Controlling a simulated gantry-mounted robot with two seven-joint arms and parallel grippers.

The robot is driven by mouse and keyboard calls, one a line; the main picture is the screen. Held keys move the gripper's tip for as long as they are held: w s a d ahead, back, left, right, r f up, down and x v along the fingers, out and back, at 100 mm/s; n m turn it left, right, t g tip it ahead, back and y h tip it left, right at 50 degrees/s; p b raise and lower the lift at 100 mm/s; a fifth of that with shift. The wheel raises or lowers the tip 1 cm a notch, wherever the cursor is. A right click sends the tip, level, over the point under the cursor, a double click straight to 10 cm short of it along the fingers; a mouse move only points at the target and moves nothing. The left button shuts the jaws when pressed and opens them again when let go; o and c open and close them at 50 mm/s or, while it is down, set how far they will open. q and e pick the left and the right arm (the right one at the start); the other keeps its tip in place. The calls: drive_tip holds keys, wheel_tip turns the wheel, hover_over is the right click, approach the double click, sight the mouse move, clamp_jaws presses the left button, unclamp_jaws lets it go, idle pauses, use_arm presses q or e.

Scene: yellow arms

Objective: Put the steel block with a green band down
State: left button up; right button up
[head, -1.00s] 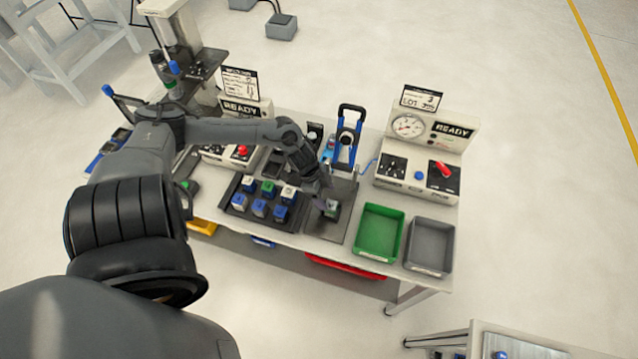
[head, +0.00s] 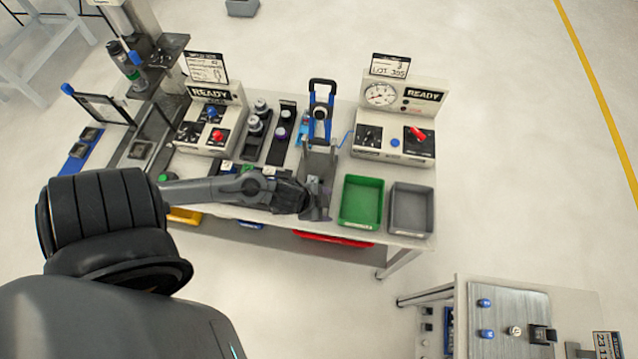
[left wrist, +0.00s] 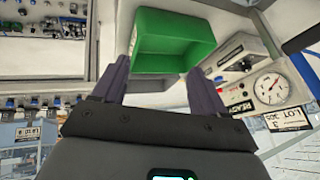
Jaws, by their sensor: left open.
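My left gripper (head: 316,208) is over the dark plate (head: 320,165) in front of the blue-handled clamp. In the left wrist view its two fingers (left wrist: 160,88) are spread apart, with nothing visible between them. I cannot make out the steel block with a green band on the plate; my gripper and wrist cover much of it. My forearm hides most of the block tray. Only a few block tops (head: 247,169) show above my arm, too small to tell their bands surely. My right gripper is not in view.
A green bin (head: 361,202) and a grey bin (head: 410,210) stand right of the plate; the green bin also shows in the left wrist view (left wrist: 172,42). The blue-handled clamp (head: 321,110) stands behind. Gauge box (head: 400,120) and switch box (head: 210,118) flank it.

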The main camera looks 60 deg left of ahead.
use_arm(q)
drive_tip(key=s+d+r+n+g, duration=0.3)
drive_tip(key=s+d+r+n, duration=0.1)
drive_tip(key=s+d+r, duration=0.3)
drive_tip(key=shift+d+r+n, duration=0.3)
drive_tip(key=shift+d+r, duration=0.55)
drive_tip(key=shift+d, duration=0.25)
wheel_tip(320, 180, up, 8)
drive_tip(key=p, duration=0.7)
drive_tip(key=shift+f, duration=0.25)
